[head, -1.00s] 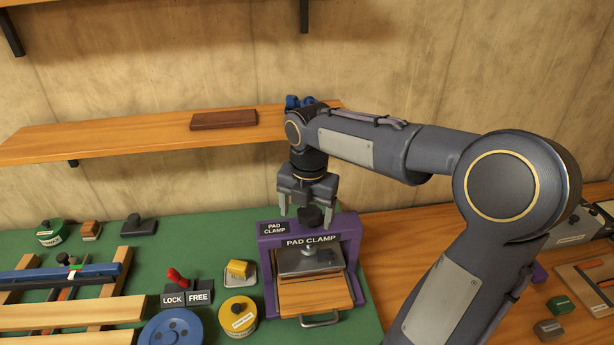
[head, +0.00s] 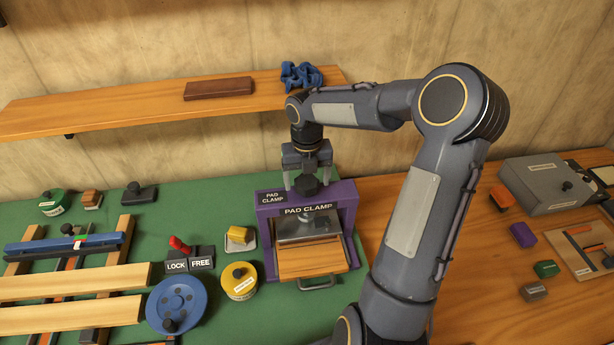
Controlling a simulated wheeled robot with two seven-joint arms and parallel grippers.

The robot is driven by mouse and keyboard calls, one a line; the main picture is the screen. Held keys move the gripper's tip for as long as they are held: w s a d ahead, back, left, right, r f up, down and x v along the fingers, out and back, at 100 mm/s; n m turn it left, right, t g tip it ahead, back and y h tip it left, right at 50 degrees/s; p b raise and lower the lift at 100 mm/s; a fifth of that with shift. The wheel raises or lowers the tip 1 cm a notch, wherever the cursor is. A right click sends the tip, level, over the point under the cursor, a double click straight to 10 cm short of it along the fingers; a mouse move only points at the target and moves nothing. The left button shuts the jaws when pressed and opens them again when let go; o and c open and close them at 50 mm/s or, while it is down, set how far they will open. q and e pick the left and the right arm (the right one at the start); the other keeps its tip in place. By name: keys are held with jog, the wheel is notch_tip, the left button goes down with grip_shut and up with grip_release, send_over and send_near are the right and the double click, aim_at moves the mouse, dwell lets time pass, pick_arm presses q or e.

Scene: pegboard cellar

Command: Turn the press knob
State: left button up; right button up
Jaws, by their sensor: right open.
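The purple press (head: 347,198) is labelled PAD CLAMP and stands on the green mat. Its dark, faceted knob (head: 307,186) sits on top of the frame. Under the frame is a grey metal pad (head: 300,227) above a wooden block (head: 310,260). My right gripper (head: 307,184) points down over the press, open, with one finger on each side of the knob. I cannot tell whether the fingers touch it. My left gripper is not in view.
A wooden shelf (head: 130,110) with a brown block (head: 218,88) and a blue cloth (head: 301,75) is behind. Left of the press are a yellow round tin (head: 239,281), a blue handwheel (head: 176,304) and a red lever (head: 179,244). A grey box (head: 545,185) stands at right.

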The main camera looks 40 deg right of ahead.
jog(key=c, duration=1)
jog(key=shift+m, duration=0.4)
